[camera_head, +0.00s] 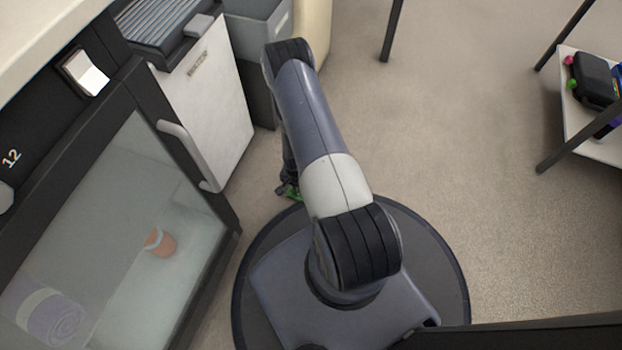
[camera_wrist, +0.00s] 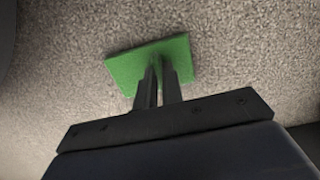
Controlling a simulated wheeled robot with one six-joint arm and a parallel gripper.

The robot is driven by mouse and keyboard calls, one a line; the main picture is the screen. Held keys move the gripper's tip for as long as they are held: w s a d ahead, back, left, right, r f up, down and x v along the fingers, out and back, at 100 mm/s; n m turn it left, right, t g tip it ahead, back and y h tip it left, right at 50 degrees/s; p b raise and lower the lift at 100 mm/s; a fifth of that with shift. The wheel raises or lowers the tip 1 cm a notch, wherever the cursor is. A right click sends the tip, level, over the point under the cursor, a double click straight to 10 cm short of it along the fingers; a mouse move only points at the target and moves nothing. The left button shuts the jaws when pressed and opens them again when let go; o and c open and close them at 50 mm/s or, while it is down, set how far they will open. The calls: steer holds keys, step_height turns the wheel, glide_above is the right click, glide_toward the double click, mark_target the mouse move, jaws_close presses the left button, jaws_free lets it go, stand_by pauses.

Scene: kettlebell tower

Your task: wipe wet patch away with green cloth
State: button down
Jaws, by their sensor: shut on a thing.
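The green cloth (camera_wrist: 130,66) is a flat, bright green rectangle between the fingertips of my gripper (camera_wrist: 158,66) in the wrist view. My gripper is shut on it. The cloth is over the beige speckled floor; I cannot tell whether it touches the floor. In the head view a small bit of the cloth (camera_head: 294,196) shows by my gripper (camera_head: 287,188), left of my arm and close to my base. My arm hides most of it there. I see no clear wet patch in either view.
A glass-fronted cabinet (camera_head: 150,215) holds an orange cup (camera_head: 160,242) and a rolled purple towel (camera_head: 50,315). A low shelf (camera_head: 590,140) with a black case (camera_head: 595,80) is at right. The floor (camera_head: 470,150) between is open.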

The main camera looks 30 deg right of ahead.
mark_target(291, 189)
steer(key=shift+s+d, duration=0.35)
steer(key=shift+s, duration=0.1)
steer(key=shift+w+a, duration=0.7)
steer(key=shift+w, duration=0.2)
steer(key=shift+w+a, duration=0.7)
steer(key=shift+w, duration=0.15)
steer(key=shift+s+d, duration=1.4)
steer(key=shift+s, duration=0.3)
